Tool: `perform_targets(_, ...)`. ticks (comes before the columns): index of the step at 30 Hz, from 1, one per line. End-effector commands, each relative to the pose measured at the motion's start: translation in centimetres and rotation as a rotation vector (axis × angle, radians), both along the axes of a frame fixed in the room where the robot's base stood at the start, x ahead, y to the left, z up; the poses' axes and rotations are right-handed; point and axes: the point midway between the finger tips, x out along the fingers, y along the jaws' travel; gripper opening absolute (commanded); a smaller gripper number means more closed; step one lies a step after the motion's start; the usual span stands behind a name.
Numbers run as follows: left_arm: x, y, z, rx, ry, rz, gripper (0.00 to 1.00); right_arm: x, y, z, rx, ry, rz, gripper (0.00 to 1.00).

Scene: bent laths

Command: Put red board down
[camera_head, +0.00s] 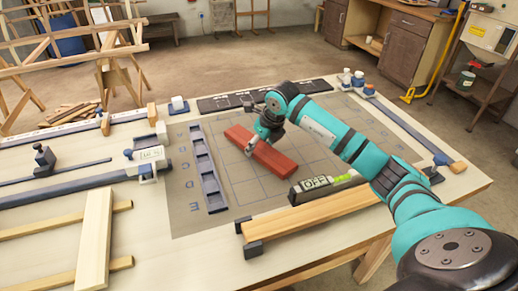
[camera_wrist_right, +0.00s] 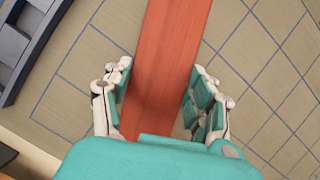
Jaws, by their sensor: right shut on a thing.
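The red board (camera_head: 285,166) is a long flat piece lying at a slant over the gridded mat (camera_head: 190,217) in the middle of the workbench. My right gripper (camera_head: 254,146) is shut on the red board near its middle, coming from above. In the right wrist view the board (camera_wrist_right: 172,45) runs between the two fingers of the right gripper (camera_wrist_right: 160,88), with mat lines below it. The board looks level and at or very close to the mat; I cannot tell whether it touches. The gripper hides part of it. My left gripper is not in view.
A dark slotted tray (camera_head: 207,170) stands left of the board. A level-like device reading OFF (camera_head: 318,183) and a light wooden lath (camera_head: 310,213) lie at front right. Clamps (camera_head: 75,190) and planks (camera_head: 95,240) fill the left side. Bare mat surrounds the board.

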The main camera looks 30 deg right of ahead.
Motion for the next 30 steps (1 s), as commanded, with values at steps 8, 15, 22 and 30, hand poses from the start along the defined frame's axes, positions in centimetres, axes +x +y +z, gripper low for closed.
perform_targets(8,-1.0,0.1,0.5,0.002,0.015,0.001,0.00,0.0,0.0,-2.2,0.001,-0.001,-0.001,0.13)
perform_targets(15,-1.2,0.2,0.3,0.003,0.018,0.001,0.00,0.0,0.0,-2.3,0.000,0.001,0.000,0.65)
perform_targets(22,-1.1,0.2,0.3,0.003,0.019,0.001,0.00,0.0,0.0,-2.3,0.000,0.001,-0.001,0.81)
perform_targets(30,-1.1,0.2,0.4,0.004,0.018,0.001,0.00,-0.2,-0.1,-1.6,-0.002,-0.001,-0.001,0.81)
